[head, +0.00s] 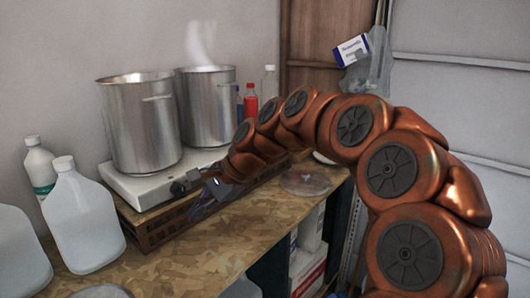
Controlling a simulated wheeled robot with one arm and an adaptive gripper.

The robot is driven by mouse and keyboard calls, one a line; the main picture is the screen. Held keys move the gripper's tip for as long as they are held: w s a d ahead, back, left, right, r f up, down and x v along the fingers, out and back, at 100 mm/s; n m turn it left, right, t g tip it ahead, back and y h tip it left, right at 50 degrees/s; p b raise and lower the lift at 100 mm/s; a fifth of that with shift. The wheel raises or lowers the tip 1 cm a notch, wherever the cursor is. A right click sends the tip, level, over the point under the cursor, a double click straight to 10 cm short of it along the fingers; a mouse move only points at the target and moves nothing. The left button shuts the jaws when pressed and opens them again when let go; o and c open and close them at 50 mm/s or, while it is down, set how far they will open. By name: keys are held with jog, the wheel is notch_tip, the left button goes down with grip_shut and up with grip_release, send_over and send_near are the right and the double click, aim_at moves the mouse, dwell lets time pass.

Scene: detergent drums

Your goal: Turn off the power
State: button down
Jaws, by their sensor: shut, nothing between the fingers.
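A white hot plate (146,191) stands on a brown slatted crate (155,233) on the wooden counter. It bears two large metal pots, a near one (141,125) and a far one (207,103), with steam rising above the far one. A dark knob (178,188) shows at the front edge of the hot plate. My gripper (203,209) is shut and empty, just right of the knob and in front of the crate. I cannot tell whether it touches the knob. My arm and gripper hide the right part of the hot plate's front.
White jugs (84,218) stand at the left. A red bottle (251,101) and a clear bottle (269,83) stand behind the arm. A clear round lid (305,183) lies on the counter (215,249). Boxes (308,268) sit below. The counter's front middle is clear.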

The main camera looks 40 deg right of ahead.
jog(key=w+d+r+m+t+h, duration=0.1)
jog(key=d+m, duration=0.5)
jog(key=d, duration=0.6)
jog(key=w+d+r+m+t+h, duration=0.1)
jog(key=w+d+m+t, duration=0.2)
jog(key=d, duration=0.9)
jog(key=w+d+m+t+h, duration=0.1)
jog(key=w+d+m+t, duration=0.1)
jog(key=d+m, duration=0.6)
jog(key=d+t, duration=0.1)
jog(key=d, duration=0.3)
jog(key=shift+w+d+r+m+t+b, duration=0.15)
jog(key=shift+w+r+m+t+b, duration=0.15)
jog(key=shift+r+m, duration=0.1)
jog(key=w+r+p+x, duration=0.1)
jog(key=r+p+x, duration=0.1)
jog(key=x, duration=1.1)
jog(key=shift+w+p, duration=0.15)
jog(key=shift+p, duration=0.35)
jog(key=shift+f, duration=0.15)
